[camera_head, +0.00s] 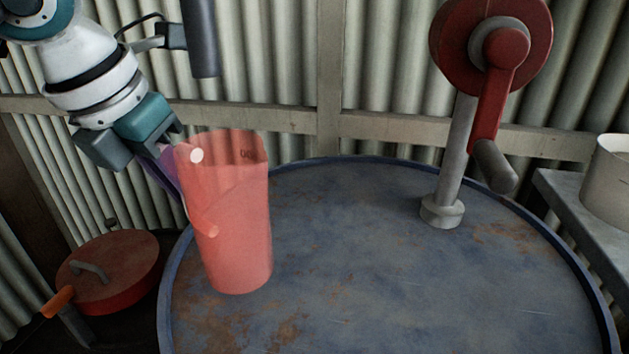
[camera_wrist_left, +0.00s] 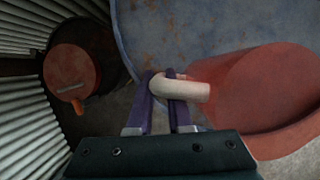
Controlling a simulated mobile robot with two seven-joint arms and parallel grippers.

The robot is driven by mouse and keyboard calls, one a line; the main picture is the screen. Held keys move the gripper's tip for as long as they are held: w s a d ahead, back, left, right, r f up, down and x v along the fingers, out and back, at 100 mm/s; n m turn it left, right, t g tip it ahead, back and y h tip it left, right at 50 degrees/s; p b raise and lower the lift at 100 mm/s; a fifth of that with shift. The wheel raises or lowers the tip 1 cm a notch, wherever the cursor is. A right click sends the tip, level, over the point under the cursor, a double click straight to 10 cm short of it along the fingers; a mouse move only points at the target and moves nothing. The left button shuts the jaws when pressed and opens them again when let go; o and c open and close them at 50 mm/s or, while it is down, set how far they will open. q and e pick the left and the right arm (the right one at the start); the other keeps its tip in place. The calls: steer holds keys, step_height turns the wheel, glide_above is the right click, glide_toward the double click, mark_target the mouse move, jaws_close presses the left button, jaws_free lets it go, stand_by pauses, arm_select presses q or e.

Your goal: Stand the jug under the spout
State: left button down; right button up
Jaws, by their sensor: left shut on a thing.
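The translucent red jug (camera_head: 238,215) appears upright in the head view, in front of the drum's left part. I cannot tell whether its base touches the drum top. My left gripper (camera_head: 178,185) is at the jug's left side. In the left wrist view, my left gripper (camera_wrist_left: 162,88) has its purple fingers shut on the jug's pale, bent handle (camera_wrist_left: 190,91), with the jug body (camera_wrist_left: 270,90) to the right. A dark grey vertical pipe (camera_head: 202,40), probably the spout, hangs above the jug; its upper end is out of view. My right gripper is not in view.
The blue, rusty drum top (camera_head: 350,250) has a raised rim and clear room right of the jug. A red crank pump (camera_head: 490,45) stands on it. A red lidded container (camera_head: 110,270) is at lower left. A pale pot (camera_head: 607,180) sits on a bench at right.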

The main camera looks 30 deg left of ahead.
mark_target(189, 218)
arm_select(q)
steer(key=shift+f, duration=2.5)
steer(key=shift+f+b, duration=0.2)
steer(key=shift+b, duration=0.15)
steer(key=c, duration=0.8)
jaws_free()
steer(key=shift+r, duration=0.1)
steer(key=shift+c, duration=0.2)
steer(key=shift+r+p, duration=0.3)
steer(key=shift+r, duration=0.15)
steer(key=v, duration=1.1)
steer(key=shift+s+r+p, duration=0.15)
steer(key=shift+s+p, duration=0.05)
steer(key=shift+p, duration=0.25)
